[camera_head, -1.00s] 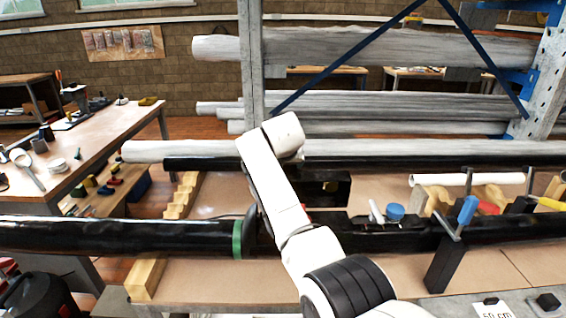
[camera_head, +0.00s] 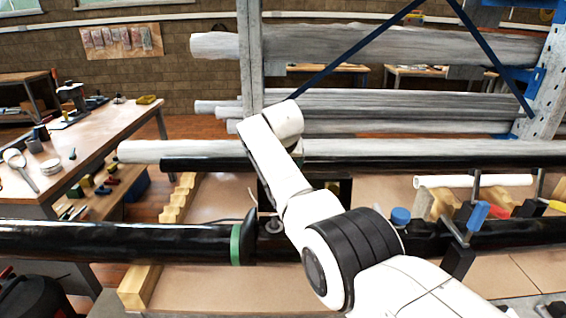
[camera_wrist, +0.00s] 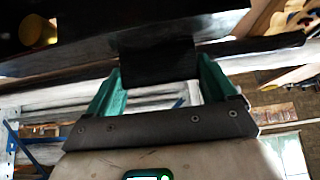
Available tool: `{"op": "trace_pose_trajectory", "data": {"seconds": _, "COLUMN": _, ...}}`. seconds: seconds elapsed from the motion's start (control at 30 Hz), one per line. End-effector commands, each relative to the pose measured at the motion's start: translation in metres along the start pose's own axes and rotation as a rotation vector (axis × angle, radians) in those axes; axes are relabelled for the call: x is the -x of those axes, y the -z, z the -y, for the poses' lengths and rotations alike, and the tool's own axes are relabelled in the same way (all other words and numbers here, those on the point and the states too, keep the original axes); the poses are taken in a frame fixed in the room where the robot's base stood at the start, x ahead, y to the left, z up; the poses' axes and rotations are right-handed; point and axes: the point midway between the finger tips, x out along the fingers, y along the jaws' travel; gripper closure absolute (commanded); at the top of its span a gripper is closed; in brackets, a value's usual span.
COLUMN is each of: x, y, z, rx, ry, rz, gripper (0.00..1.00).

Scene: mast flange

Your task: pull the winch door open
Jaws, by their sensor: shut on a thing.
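My gripper (camera_wrist: 155,80) shows in the wrist view, its two green fingers on either side of a black block (camera_wrist: 158,62). It is shut on this block, which looks like the handle or edge of the winch door. A larger black part (camera_wrist: 100,22) with a brass-coloured knob (camera_wrist: 38,30) fills the top of that view. In the head view my white arm covers most of the winch area and the gripper is hidden. A dark upright piece (camera_head: 262,195) shows just left of my arm; I cannot tell how far the door stands open.
A long black mast (camera_head: 120,243) with a green band (camera_head: 235,244) lies across the front on wooden blocks. Clamps and a blue-capped item (camera_head: 400,215) sit right of my arm. A rack of grey poles (camera_head: 360,45) stands behind, a workbench (camera_head: 80,150) at left.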

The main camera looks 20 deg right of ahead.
Motion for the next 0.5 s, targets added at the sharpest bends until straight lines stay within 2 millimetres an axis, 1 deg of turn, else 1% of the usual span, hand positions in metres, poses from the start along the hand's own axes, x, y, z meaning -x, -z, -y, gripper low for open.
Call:
{"op": "trace_pose_trajectory", "data": {"seconds": 0.03, "x": 0.0065, "y": 0.0095, "z": 0.0, "rx": 0.0, "ry": 0.002, "rz": -0.024, "gripper": 0.7}}
{"op": "trace_pose_trajectory", "data": {"seconds": 0.3, "x": 0.0069, "y": 0.0099, "z": 0.0001, "rx": 0.0, "ry": 0.002, "rz": -0.025, "gripper": 0.7}}
{"op": "trace_pose_trajectory", "data": {"seconds": 0.33, "x": 0.0069, "y": 0.0099, "z": 0.0001, "rx": 0.0, "ry": 0.002, "rz": -0.025, "gripper": 0.14}}
{"op": "trace_pose_trajectory", "data": {"seconds": 0.47, "x": 0.0053, "y": 0.0078, "z": 0.0001, "rx": 0.0, "ry": 0.002, "rz": -0.02, "gripper": 0.02}}
{"op": "trace_pose_trajectory", "data": {"seconds": 0.5, "x": 0.0046, "y": 0.0069, "z": 0.0001, "rx": 0.0, "ry": 0.002, "rz": -0.018, "gripper": 0.0}}
